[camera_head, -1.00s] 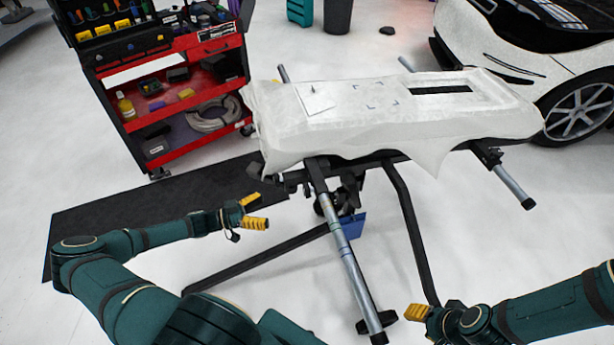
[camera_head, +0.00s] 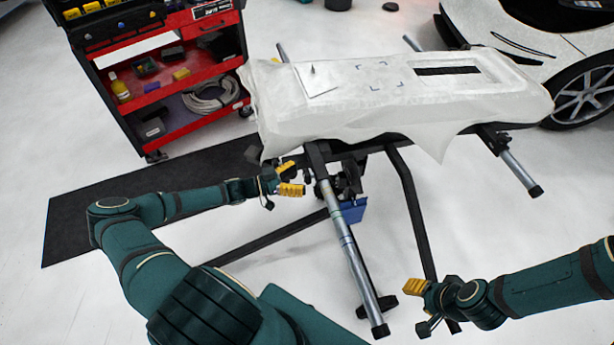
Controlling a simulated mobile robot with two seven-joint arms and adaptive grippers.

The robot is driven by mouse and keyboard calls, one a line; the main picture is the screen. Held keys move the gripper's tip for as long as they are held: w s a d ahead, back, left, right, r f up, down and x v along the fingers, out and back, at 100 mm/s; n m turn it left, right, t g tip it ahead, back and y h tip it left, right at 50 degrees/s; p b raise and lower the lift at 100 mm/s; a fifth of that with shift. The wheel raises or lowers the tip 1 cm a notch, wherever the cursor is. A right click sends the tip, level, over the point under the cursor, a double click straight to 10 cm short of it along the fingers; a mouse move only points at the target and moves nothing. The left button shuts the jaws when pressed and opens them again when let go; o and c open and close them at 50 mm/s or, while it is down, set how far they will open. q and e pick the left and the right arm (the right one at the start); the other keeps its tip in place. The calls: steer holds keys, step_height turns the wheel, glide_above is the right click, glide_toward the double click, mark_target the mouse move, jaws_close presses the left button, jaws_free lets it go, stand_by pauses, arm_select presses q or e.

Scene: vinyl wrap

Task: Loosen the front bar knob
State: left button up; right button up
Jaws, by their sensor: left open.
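The front bar (camera_head: 347,250) is a silver tube that slants from under the wrapped panel toward me. A dark bracket holds its upper end beneath the panel. I cannot clearly make out the knob among the dark fittings there. My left gripper (camera_head: 295,179) is open and empty, with yellow fingertips pointing right, just left of the bar's upper part. A small gap seems to show between fingers and bar, but depth is hard to judge. My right gripper (camera_head: 414,287) is low, right of the bar's lower end; one yellow finger shows clearly and its opening is unclear.
A white-wrapped panel (camera_head: 400,105) lies on the dark-legged stand, its film hanging over the front. Another silver bar (camera_head: 520,174) sticks out at right. A red tool cart (camera_head: 185,92) stands back left, beside a black mat (camera_head: 90,205). A white car (camera_head: 480,25) is back right.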

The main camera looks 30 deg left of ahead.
arm_select(q)
steer(key=shift+x, duration=1.45)
steer(key=c, duration=1.2)
